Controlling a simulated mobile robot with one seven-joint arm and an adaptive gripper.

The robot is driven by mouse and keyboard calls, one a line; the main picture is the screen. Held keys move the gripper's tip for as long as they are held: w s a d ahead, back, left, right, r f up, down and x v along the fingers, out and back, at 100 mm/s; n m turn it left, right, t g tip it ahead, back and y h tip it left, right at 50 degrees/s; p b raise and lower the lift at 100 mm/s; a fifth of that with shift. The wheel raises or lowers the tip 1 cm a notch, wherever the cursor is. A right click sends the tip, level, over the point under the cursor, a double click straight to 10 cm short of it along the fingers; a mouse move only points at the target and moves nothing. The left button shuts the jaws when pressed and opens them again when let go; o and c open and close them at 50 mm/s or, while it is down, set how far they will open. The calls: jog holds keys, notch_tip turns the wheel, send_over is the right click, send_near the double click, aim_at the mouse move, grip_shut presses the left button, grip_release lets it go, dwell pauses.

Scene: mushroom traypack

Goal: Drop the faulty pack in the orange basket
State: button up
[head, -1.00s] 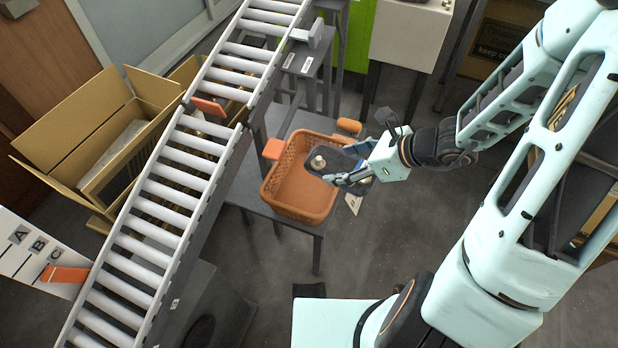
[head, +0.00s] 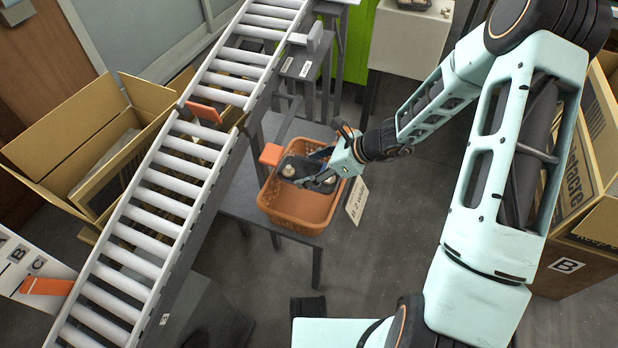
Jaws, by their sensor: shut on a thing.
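The orange basket (head: 295,213) stands on a small grey table in the middle of the head view. My gripper (head: 322,167) comes in from the right and is shut on a dark tray pack (head: 299,178). The pack holds a few pale mushrooms and is over the basket's far part. The gripper and pack hide some of the basket's inside. I cannot tell whether the pack touches the basket.
A roller conveyor (head: 157,209) runs just left of the basket, with an orange flap (head: 203,111) across it. An open cardboard box (head: 75,140) is beyond the conveyor. Another box marked B (head: 567,266) stands at the right.

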jog(key=shift+w+f, duration=0.15)
jog(key=shift+f, duration=0.1)
jog(key=shift+w+a+f+b, duration=0.15)
jog(key=shift+f+b, duration=0.25)
jog(key=shift+f, duration=0.5)
jog(key=shift+w+f+b, duration=0.1)
jog(key=shift+f+b, duration=0.25)
jog(key=shift+f, duration=0.5)
jog(key=shift+f, duration=0.1)
jog(key=shift+f+b, duration=0.55)
jog(key=shift+b, duration=0.1)
jog(key=o, duration=1.1)
jog(key=shift+o, duration=0.2)
jog(key=shift+r, duration=0.1)
